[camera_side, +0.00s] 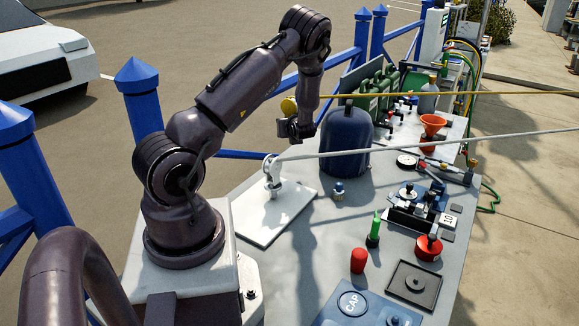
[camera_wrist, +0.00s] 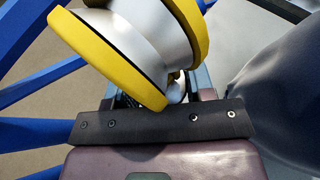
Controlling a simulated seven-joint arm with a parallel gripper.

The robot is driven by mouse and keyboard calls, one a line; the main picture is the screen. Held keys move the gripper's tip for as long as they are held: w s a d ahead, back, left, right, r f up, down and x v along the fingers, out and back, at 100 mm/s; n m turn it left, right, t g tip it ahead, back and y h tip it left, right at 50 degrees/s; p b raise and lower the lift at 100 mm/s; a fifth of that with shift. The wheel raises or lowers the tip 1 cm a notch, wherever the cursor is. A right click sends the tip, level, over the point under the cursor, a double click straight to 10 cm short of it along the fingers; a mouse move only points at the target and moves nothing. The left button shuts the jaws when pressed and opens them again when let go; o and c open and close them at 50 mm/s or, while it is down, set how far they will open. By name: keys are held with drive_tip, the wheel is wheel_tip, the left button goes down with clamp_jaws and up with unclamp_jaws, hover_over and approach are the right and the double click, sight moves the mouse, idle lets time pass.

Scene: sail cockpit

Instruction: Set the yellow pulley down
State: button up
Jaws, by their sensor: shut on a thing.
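The yellow pulley (camera_side: 289,106) is held up in the air in the side view, left of my wrist. The wrist view shows it large, with yellow rims (camera_wrist: 110,62) on both sides of a silver-grey grooved drum. My gripper (camera_side: 291,124) is shut on the pulley, above the work table (camera_side: 310,255). In the wrist view the gripper (camera_wrist: 165,97) is partly hidden by the pulley, so the exact contact is not clear. A yellow rope (camera_side: 450,94) runs right from near my wrist; whether it joins the pulley is unclear.
A white plate (camera_side: 272,218) with a small metal fitting (camera_side: 272,174) lies below left, and a pale rope (camera_side: 450,141) runs right from the fitting. A dark blue tank (camera_side: 346,142) stands close right of my gripper. Blue railing (camera_side: 140,95) runs behind.

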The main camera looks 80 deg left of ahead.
drive_tip(key=f, duration=0.5)
drive_tip(key=shift+s+a+f, duration=0.1)
drive_tip(key=shift+s+a, duration=0.1)
drive_tip(key=shift+a, duration=0.05)
drive_tip(key=shift+f, duration=2.3)
drive_tip(key=shift+f, duration=0.1)
drive_tip(key=o, duration=1.1)
drive_tip(key=shift+f, duration=0.1)
